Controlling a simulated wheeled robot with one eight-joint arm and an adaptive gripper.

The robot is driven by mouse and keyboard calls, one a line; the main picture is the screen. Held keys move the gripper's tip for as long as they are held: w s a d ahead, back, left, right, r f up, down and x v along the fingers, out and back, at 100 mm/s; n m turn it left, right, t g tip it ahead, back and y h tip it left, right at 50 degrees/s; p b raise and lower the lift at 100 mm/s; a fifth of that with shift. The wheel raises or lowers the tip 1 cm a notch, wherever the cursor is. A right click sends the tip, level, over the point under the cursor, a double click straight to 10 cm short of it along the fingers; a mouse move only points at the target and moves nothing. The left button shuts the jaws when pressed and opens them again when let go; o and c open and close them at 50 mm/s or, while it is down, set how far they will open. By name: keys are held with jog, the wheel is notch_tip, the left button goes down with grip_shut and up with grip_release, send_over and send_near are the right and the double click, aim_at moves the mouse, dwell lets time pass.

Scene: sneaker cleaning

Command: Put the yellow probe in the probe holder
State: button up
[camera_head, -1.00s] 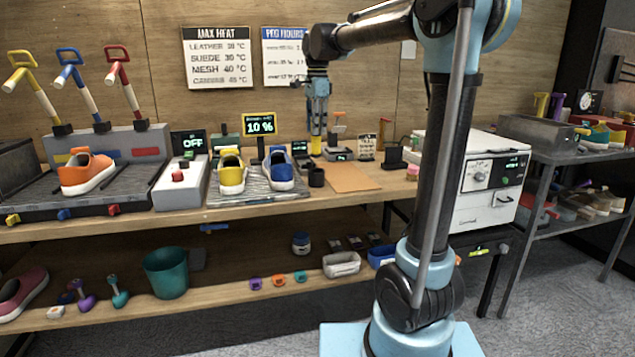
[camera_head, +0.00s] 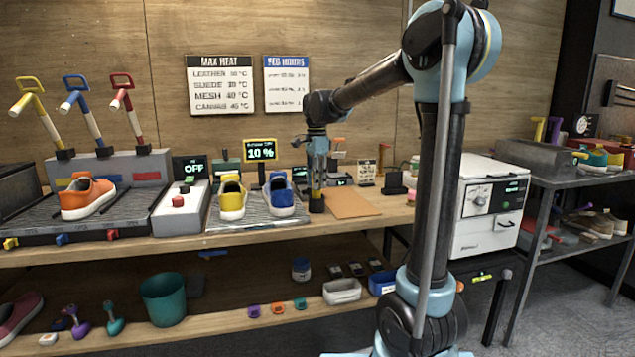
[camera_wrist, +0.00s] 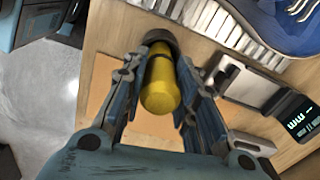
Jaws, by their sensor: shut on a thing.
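The yellow probe (camera_wrist: 160,88) is a yellow cylinder with a dark band, held between the two fingers of my gripper (camera_wrist: 160,75). My gripper is shut on it. In the wrist view its far end meets a dark round cup (camera_wrist: 160,36), which appears to be the probe holder. The probe's end looks inside the cup's mouth; how deep it sits is hidden. In the head view my gripper (camera_head: 317,186) is upright directly above the dark cup (camera_head: 317,204) on the bench, right of the blue shoe (camera_head: 281,197).
An orange-brown mat (camera_head: 350,204) lies right of the cup. The blue shoe and yellow shoe (camera_head: 232,199) stand on a ribbed tray to the left. Small devices and a display (camera_wrist: 290,115) stand close behind the cup. A white oven (camera_head: 490,205) is at the right.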

jog(key=o, duration=1)
jog(key=shift+o, duration=0.2)
notch_tip(320, 180, up, 12)
jog(key=shift+r, duration=0.1)
jog(key=s+d+f+n+t, duration=0.1)
jog(key=s+d+f+n, duration=0.5)
jog(key=s+d+f, duration=0.7)
jog(key=s+d+f+n, duration=0.3)
jog(key=s+d+f, duration=0.1)
jog(key=s+f, duration=0.5)
jog(key=s+d+f+n+t, duration=0.1)
jog(key=s+d+f+n, duration=0.3)
jog(key=s+f, duration=0.5)
jog(key=shift+s+d+f, duration=0.25)
jog(key=shift+s+d, duration=0.1)
jog(key=shift+d, duration=0.05)
